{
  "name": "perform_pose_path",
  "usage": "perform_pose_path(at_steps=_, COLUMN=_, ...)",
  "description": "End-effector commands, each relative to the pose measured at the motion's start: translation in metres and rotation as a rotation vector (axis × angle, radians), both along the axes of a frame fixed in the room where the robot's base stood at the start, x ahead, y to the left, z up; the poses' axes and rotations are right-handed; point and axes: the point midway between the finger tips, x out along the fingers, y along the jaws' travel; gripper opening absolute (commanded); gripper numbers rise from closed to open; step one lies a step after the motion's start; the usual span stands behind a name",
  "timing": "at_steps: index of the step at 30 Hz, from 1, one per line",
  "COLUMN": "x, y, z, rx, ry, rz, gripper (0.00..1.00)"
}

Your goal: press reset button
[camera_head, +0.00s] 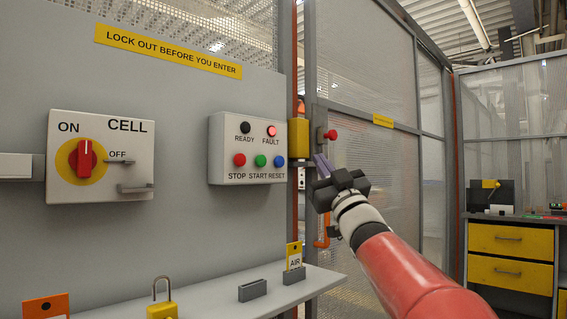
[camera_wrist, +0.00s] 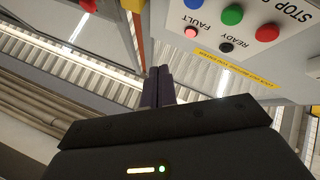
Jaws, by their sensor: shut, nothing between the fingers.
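The blue RESET button (camera_head: 279,161) is at the lower right of the grey control box (camera_head: 218,135) on the wall panel. Green START (camera_head: 260,161) and red STOP (camera_head: 239,160) are to its left. The FAULT lamp (camera_head: 271,131) glows red; the READY lamp (camera_head: 245,128) is dark. My gripper (camera_head: 321,160) is shut and empty, right of the box and apart from the button in the picture. In the wrist view my fingertips (camera_wrist: 159,72) point up, with the blue button (camera_wrist: 193,4) above and right of them, cut by the top edge.
A yellow block (camera_head: 299,139) and a red knob (camera_head: 331,135) on the fence post are close to my gripper. Left is a rotary switch (camera_head: 86,160) on a CELL plate. Below, a ledge (camera_head: 215,292) carries a yellow padlock (camera_head: 161,310) and an AIR tag (camera_head: 294,257).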

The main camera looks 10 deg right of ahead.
Motion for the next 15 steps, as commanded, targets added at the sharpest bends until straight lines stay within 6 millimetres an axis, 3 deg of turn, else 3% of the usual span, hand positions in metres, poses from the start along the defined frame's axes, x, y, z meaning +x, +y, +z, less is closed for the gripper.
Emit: perform_pose_path(at_steps=15, x=0.049, y=0.035, z=0.002, rx=0.002, ry=0.004, rz=0.003, gripper=0.00)
